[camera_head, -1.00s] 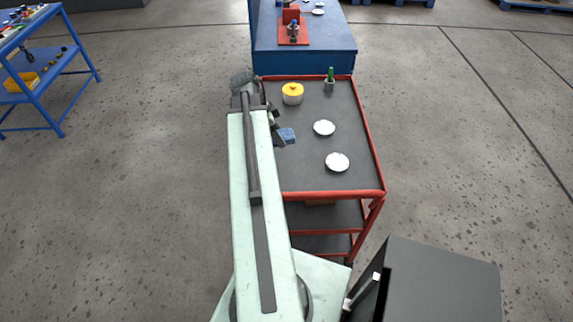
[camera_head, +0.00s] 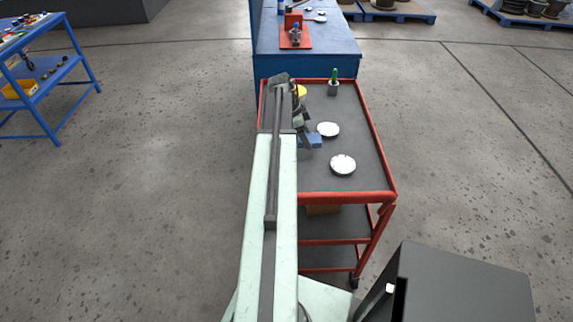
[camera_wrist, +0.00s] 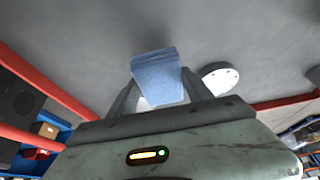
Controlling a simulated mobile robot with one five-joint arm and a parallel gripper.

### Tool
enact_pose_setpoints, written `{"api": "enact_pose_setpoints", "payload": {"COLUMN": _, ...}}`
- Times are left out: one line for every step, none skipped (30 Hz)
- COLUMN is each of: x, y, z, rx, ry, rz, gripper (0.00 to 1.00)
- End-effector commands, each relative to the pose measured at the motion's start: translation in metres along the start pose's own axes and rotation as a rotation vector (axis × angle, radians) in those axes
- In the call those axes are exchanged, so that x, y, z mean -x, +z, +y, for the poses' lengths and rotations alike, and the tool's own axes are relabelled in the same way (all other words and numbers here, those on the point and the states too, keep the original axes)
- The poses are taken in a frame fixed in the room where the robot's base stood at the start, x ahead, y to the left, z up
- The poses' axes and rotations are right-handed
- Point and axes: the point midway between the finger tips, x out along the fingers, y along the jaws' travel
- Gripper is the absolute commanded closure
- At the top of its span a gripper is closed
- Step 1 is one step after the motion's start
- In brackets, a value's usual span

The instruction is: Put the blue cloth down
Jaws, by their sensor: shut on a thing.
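The blue cloth (camera_head: 315,141) is a small folded-looking piece at the end of my arm, above the grey top of the red-framed trolley (camera_head: 358,150). In the wrist view the cloth (camera_wrist: 157,78) sits between the two fingers of my gripper (camera_wrist: 160,88), which is shut on it. In the head view my gripper (camera_head: 307,138) is partly hidden by my arm. The gap between cloth and trolley top is hard to judge.
Two white discs, a far one (camera_head: 328,129) and a near one (camera_head: 343,165), lie right of the cloth. A yellow-lidded pot (camera_head: 301,90) is mostly hidden behind my arm. A grey cup with a green item (camera_head: 334,86) stands at the back. The trolley's right side is clear.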

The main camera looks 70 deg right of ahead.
Motion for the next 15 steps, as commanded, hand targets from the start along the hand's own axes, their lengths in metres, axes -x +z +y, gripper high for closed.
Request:
{"api": "enact_pose_setpoints", "payload": {"x": 0.002, "y": 0.013, "z": 0.015, "rx": 0.002, "ry": -0.001, "rz": 0.000, "gripper": 0.74}}
{"api": "enact_pose_setpoints", "payload": {"x": 0.004, "y": 0.020, "z": 0.021, "rx": 0.003, "ry": -0.001, "rz": 0.000, "gripper": 0.74}}
{"api": "enact_pose_setpoints", "payload": {"x": 0.006, "y": 0.029, "z": 0.029, "rx": 0.002, "ry": -0.001, "rz": 0.000, "gripper": 0.74}}
{"api": "enact_pose_setpoints", "payload": {"x": 0.008, "y": 0.035, "z": 0.034, "rx": 0.002, "ry": 0.000, "rz": 0.000, "gripper": 0.74}}
{"api": "enact_pose_setpoints", "payload": {"x": 0.010, "y": 0.041, "z": 0.039, "rx": 0.002, "ry": 0.000, "rz": 0.000, "gripper": 0.74}}
{"api": "enact_pose_setpoints", "payload": {"x": 0.012, "y": 0.048, "z": 0.044, "rx": 0.001, "ry": 0.000, "rz": 0.000, "gripper": 0.74}}
{"api": "enact_pose_setpoints", "payload": {"x": 0.013, "y": 0.052, "z": 0.048, "rx": 0.001, "ry": -0.001, "rz": 0.000, "gripper": 0.74}}
{"api": "enact_pose_setpoints", "payload": {"x": 0.014, "y": 0.056, "z": 0.051, "rx": 0.001, "ry": -0.001, "rz": 0.000, "gripper": 0.74}}
{"api": "enact_pose_setpoints", "payload": {"x": 0.016, "y": 0.059, "z": 0.054, "rx": 0.000, "ry": 0.000, "rz": 0.000, "gripper": 0.74}}
{"api": "enact_pose_setpoints", "payload": {"x": 0.016, "y": 0.061, "z": 0.055, "rx": 0.000, "ry": 0.000, "rz": 0.000, "gripper": 0.74}}
{"api": "enact_pose_setpoints", "payload": {"x": 0.017, "y": 0.063, "z": 0.056, "rx": -0.001, "ry": 0.000, "rz": 0.000, "gripper": 0.74}}
{"api": "enact_pose_setpoints", "payload": {"x": 0.018, "y": 0.064, "z": 0.057, "rx": -0.002, "ry": 0.000, "rz": 0.000, "gripper": 0.74}}
{"api": "enact_pose_setpoints", "payload": {"x": 0.018, "y": 0.065, "z": 0.057, "rx": -0.002, "ry": 0.001, "rz": 0.000, "gripper": 0.74}}
{"api": "enact_pose_setpoints", "payload": {"x": 0.018, "y": 0.065, "z": 0.057, "rx": -0.002, "ry": 0.001, "rz": 0.000, "gripper": 0.74}}
{"api": "enact_pose_setpoints", "payload": {"x": 0.018, "y": 0.065, "z": 0.057, "rx": -0.003, "ry": 0.001, "rz": 0.000, "gripper": 0.74}}
